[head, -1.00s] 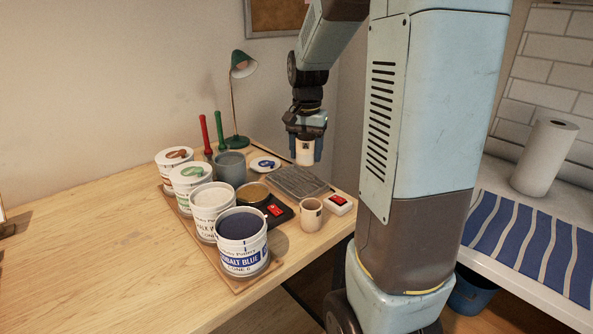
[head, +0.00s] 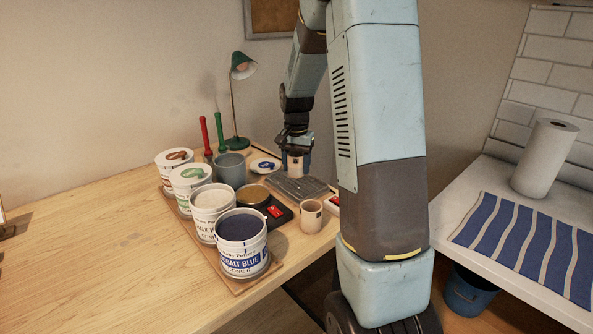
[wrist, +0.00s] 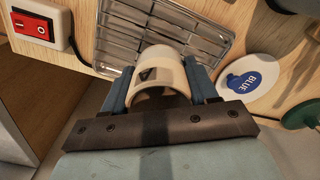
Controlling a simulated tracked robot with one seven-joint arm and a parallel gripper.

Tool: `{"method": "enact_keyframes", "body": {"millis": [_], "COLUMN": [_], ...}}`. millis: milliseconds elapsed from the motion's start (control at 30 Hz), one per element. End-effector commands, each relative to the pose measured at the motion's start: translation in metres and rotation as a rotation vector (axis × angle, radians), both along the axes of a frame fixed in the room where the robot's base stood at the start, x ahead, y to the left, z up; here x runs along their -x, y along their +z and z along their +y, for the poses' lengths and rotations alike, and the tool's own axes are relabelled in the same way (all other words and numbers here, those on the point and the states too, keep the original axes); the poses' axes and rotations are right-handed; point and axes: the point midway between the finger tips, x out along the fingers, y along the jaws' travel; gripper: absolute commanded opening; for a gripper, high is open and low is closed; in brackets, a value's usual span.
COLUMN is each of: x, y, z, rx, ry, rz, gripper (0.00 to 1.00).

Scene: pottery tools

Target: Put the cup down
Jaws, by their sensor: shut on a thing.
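A cream cup (head: 296,164) with a dark square mark is between the blue fingers of my gripper (head: 297,160). My gripper is shut on it. In the wrist view the cup (wrist: 160,68) fills the gap between the fingers, over or beside the edge of a grey ridged metal tray (wrist: 190,25). In the head view the cup is low, at the far edge of that tray (head: 312,186). I cannot tell whether its base touches anything. A second cream cup (head: 311,217) stands upright near the table's front right edge, apart from my gripper.
A white lid with a blue label (wrist: 250,84) lies right of the cup in the wrist view. A red switch box (wrist: 36,24) is at its upper left. Glaze tubs (head: 242,240), a grey pot (head: 230,166) and a green lamp (head: 237,141) stand left. The table's left is clear.

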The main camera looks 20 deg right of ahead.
Motion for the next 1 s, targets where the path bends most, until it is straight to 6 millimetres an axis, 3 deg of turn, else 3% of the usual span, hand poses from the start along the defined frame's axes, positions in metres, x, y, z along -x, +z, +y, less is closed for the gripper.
{"method": "enact_keyframes", "body": {"millis": [133,500,533,767,1000], "x": [0.001,0.001,0.001,0.001,0.001], "y": [-0.019,-0.023,-0.022,-0.022,-0.022], "z": [0.000,0.000,0.000,0.000,0.000], "rx": [-0.001,0.000,-0.001,-0.001,-0.001], "ry": [0.000,0.000,0.000,0.000,0.000], "rz": [0.002,0.001,0.001,0.001,0.001], "gripper": [0.21,0.21,0.61,0.83,0.83]}}
